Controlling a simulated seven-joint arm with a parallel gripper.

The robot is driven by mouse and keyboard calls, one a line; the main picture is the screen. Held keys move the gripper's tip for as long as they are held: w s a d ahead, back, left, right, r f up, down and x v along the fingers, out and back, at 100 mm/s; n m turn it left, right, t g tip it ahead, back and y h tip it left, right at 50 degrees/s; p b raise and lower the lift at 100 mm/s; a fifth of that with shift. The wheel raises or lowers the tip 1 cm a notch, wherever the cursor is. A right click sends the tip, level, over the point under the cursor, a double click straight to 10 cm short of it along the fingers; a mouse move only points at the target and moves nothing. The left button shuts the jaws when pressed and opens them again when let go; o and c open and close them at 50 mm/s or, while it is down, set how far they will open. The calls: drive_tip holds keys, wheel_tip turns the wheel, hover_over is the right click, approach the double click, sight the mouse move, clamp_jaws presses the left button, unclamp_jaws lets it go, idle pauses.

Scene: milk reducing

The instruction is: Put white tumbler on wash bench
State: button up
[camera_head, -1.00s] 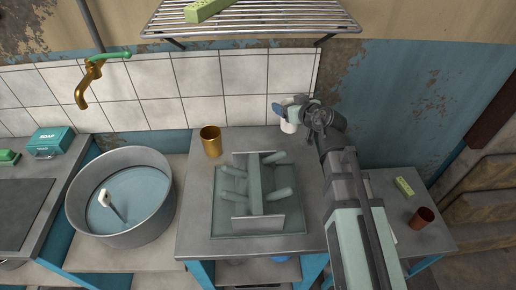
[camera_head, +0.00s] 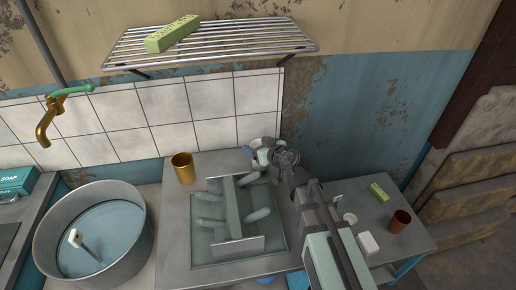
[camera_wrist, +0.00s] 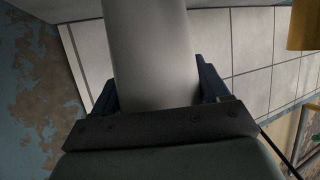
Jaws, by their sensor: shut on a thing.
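The white tumbler (camera_head: 256,143) is at the back right of the grey middle bench (camera_head: 172,240), near the tiled wall. My gripper (camera_head: 262,153) is shut on it and partly hides it in the head view. In the wrist view the tumbler (camera_wrist: 150,45) is a large pale cylinder between the dark blue fingers of my gripper (camera_wrist: 157,85). Its lower end is hidden behind the gripper body. I cannot tell whether it touches the bench top. A round metal basin (camera_head: 45,235) with water and a brush stands on the surface to the left.
A gold cup (camera_head: 183,168) and a grey rack (camera_head: 231,205) on a tray stand on the middle bench. A wire shelf (camera_head: 215,42) with a green block hangs above. A green block (camera_head: 379,192), brown cup (camera_head: 400,221) and white items are on the right table.

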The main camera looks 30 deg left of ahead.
drive_tip(key=shift+f, duration=0.55)
drive_tip(key=shift+f, duration=0.1)
drive_tip(key=o, duration=1.1)
drive_tip(key=shift+v, duration=3.8)
